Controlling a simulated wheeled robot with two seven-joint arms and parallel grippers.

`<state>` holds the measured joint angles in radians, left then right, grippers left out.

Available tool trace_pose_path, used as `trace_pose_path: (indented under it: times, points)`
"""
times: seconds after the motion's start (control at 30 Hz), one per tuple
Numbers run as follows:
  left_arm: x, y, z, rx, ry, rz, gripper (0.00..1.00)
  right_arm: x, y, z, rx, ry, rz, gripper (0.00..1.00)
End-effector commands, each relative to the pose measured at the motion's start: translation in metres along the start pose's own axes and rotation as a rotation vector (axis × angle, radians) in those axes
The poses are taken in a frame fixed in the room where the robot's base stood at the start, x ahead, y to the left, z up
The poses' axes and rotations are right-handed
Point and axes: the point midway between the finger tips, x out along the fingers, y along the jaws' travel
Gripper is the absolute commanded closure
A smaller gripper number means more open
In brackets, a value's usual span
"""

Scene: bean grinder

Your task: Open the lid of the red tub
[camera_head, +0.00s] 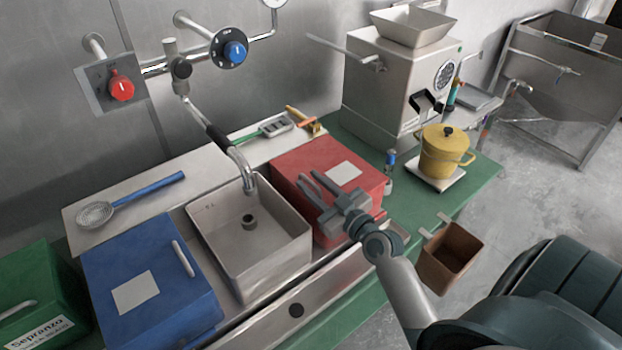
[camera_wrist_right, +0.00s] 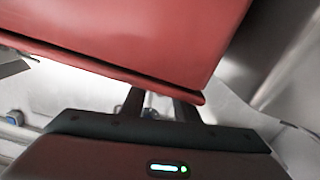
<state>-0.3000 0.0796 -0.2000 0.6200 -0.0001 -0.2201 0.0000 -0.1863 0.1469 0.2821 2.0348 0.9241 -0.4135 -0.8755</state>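The red tub (camera_head: 318,157) sits at the right end of the counter, beside the sink. Its flat red lid carries a pale label (camera_head: 345,173) and looks closed. My right gripper (camera_head: 308,178) is over the front left part of the lid in the head view, with its two fingers apart. In the right wrist view a red panel (camera_wrist_right: 140,30) fills the top, and my fingers (camera_wrist_right: 158,104) pass behind its lower edge, so their tips are hidden. A handle on the red tub is not visible. I cannot tell whether the fingers touch the tub. My left gripper is not in view.
A sink (camera_head: 215,215) with a tap (camera_head: 235,160) separates the red tub from a blue tub (camera_head: 180,310). A grinder (camera_head: 375,100) and a yellow pot (camera_head: 440,155) stand at the right. A brown bin (camera_head: 450,255) hangs at the counter's front edge.

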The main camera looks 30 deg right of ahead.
Motion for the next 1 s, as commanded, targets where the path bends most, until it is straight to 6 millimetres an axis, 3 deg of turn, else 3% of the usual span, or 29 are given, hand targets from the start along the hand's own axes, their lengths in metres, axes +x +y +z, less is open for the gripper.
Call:
trace_pose_path:
  times: [0.4,0.43,0.53,0.57,1.0]
  points:
    - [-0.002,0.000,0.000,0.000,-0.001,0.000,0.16,0.007,0.000,0.000,-0.001,0.000,0.000,0.72]
    - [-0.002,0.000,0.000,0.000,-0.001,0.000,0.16,0.007,0.000,0.000,-0.001,0.000,0.000,0.74]
    - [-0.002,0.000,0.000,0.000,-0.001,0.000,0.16,0.007,0.000,0.000,-0.001,0.000,0.000,0.98]
    - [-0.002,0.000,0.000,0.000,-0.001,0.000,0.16,0.007,0.000,0.000,-0.001,0.000,0.000,1.00]
    - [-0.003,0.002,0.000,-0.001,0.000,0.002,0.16,0.006,0.012,-0.005,0.026,0.001,0.000,1.00]
